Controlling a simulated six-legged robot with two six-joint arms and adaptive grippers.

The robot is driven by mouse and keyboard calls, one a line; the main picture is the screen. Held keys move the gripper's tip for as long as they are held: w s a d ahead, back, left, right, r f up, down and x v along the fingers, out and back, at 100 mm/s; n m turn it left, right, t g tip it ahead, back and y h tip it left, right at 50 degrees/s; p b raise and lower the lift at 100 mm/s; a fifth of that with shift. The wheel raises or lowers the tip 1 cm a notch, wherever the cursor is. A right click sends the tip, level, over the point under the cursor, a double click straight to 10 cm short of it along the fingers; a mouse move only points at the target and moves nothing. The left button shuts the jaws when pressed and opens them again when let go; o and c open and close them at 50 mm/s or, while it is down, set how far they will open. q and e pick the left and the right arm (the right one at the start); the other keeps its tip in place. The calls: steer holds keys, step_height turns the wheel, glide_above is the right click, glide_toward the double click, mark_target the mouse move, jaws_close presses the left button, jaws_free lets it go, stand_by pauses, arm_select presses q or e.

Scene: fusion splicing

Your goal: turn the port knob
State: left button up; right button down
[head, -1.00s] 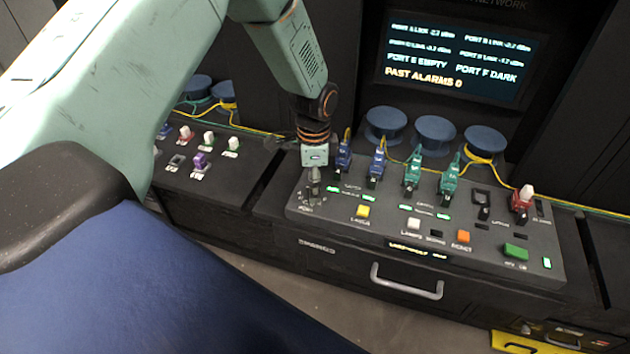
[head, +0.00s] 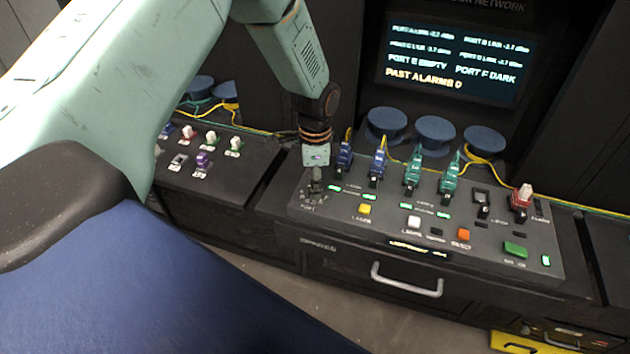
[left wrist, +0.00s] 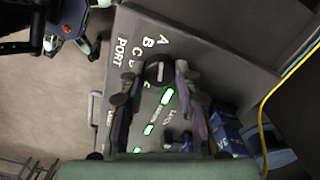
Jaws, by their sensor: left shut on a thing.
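The port knob (left wrist: 158,72) is a dark round knob on the grey sloped console, beside the printed PORT label and its letters. It sits between the two fingers of my left gripper (left wrist: 155,76) in the left wrist view. In the head view my left gripper (head: 315,184) points down at the console's left end, its fingers shut on the knob and mostly hiding it. The knob's pointer direction cannot be made out. My right gripper is in neither view.
Blue connectors (head: 343,158) stand close right of the gripper, with green connectors (head: 412,171) farther along. A yellow button (head: 364,209) and a white button (head: 414,222) lie in front. The screen (head: 455,62) reads PAST ALARMS 0. A drawer handle (head: 407,281) is below.

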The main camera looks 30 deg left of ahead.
arm_select(q)
steer(key=shift+n, duration=0.3)
steer(key=shift+r+n+p, duration=0.1)
steer(key=shift+n+p, duration=0.5)
steer(key=shift+n, duration=0.3)
steer(key=shift+n+p, duration=0.6)
steer(key=shift+n, duration=1.1)
jaws_close()
steer(key=o, duration=1.1)
jaws_free()
steer(key=shift+o, duration=0.2)
step_height(320, 180, up, 12)
